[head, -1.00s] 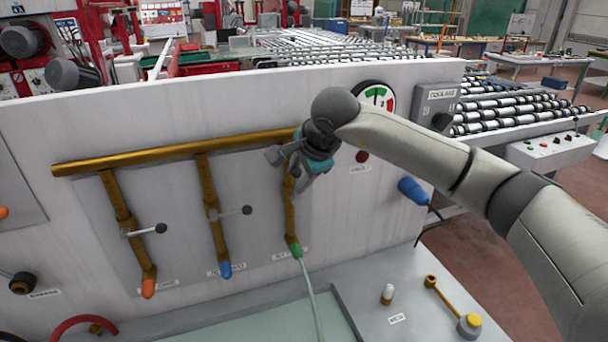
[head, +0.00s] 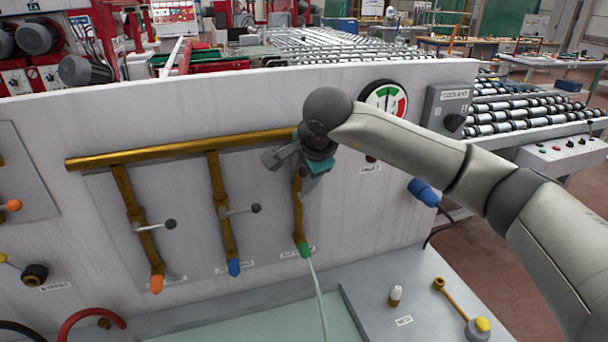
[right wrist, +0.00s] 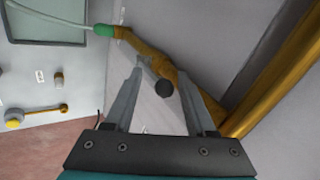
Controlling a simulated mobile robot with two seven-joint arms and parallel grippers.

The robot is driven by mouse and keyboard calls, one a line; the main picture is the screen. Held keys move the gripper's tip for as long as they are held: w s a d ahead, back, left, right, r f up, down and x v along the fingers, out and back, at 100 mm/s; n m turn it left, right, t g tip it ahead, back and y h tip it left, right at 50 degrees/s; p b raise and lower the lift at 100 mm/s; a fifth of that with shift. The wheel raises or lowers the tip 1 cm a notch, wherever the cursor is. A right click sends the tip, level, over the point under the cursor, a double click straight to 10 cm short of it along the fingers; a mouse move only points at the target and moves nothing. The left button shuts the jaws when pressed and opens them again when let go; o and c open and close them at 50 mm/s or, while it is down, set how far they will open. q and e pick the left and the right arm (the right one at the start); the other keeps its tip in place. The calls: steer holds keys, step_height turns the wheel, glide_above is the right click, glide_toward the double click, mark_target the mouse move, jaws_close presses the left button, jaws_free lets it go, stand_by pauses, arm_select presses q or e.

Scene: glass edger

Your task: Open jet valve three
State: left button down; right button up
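The third valve's brass pipe (head: 298,215), with a green end (head: 304,249), is the rightmost of three on the white panel. Its valve body and lever are hidden behind my right gripper (head: 294,165) in the head view. In the right wrist view, the lever's dark round knob (right wrist: 164,88) shows between the two spread fingers of my right gripper (right wrist: 162,72), in front of the brass pipe (right wrist: 150,52). I cannot tell whether a finger touches it. My left gripper is not in view.
The other two pipes, with orange (head: 156,284) and blue (head: 233,267) ends, have levers pointing right. A pressure gauge (head: 385,100) and grey coolant box (head: 445,108) sit right of my gripper. A pale hose (head: 318,290) hangs from the green end.

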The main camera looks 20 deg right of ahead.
steer(key=b+v, duration=0.2)
steer(key=v, duration=1.3)
steer(key=shift+a, duration=0.1)
